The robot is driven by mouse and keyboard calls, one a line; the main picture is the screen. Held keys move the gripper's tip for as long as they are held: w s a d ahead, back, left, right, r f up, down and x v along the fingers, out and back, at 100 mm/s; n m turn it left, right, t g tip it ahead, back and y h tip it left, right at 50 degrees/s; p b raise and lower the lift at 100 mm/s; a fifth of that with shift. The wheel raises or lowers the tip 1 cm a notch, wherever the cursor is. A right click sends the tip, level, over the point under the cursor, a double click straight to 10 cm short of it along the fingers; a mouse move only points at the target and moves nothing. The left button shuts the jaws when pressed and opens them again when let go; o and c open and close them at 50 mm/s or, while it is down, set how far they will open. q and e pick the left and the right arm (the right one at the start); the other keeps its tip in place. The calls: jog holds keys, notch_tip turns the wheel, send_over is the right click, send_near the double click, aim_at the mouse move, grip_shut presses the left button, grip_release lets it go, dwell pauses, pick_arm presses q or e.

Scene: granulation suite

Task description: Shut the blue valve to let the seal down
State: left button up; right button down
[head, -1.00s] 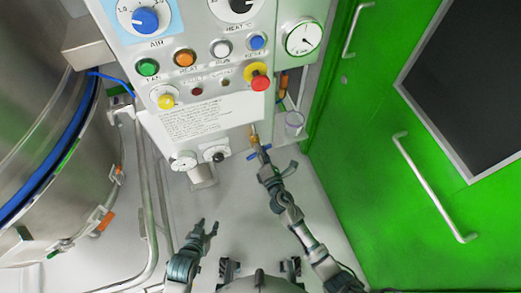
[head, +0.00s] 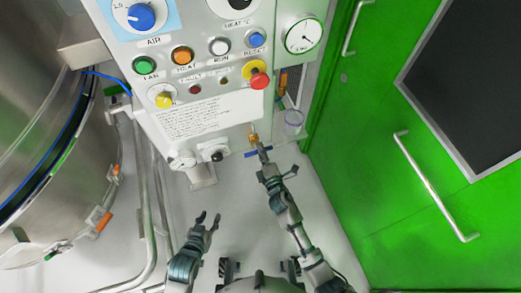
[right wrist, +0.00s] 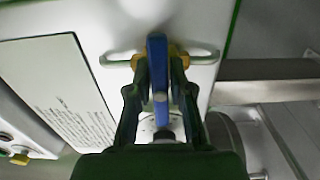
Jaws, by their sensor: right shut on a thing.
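The blue valve handle (head: 252,154) is low on the right side of the control panel, below a brass fitting (head: 253,137). My right gripper (head: 263,155) is shut on this handle. In the right wrist view the handle (right wrist: 157,75) stands upright between the two fingers of the gripper (right wrist: 160,72), with yellow brass behind it. A thin blue seal band (head: 50,150) runs around the steel vessel at the left. My left gripper (head: 206,221) is open and empty above the floor, away from the panel.
The control panel (head: 205,110) carries knobs, lit buttons and a red emergency stop (head: 259,79). A round gauge (head: 304,36) is at its upper right. A green door (head: 375,170) with a bar handle stands at the right. Pipes run beside the vessel (head: 40,60).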

jog(key=shift+d+f, duration=0.15)
jog(key=shift+f, duration=0.1)
jog(key=c, duration=1)
grip_release()
jog(key=shift+c, duration=0.2)
jog(key=shift+r, duration=0.1)
jog(key=v, duration=1.2)
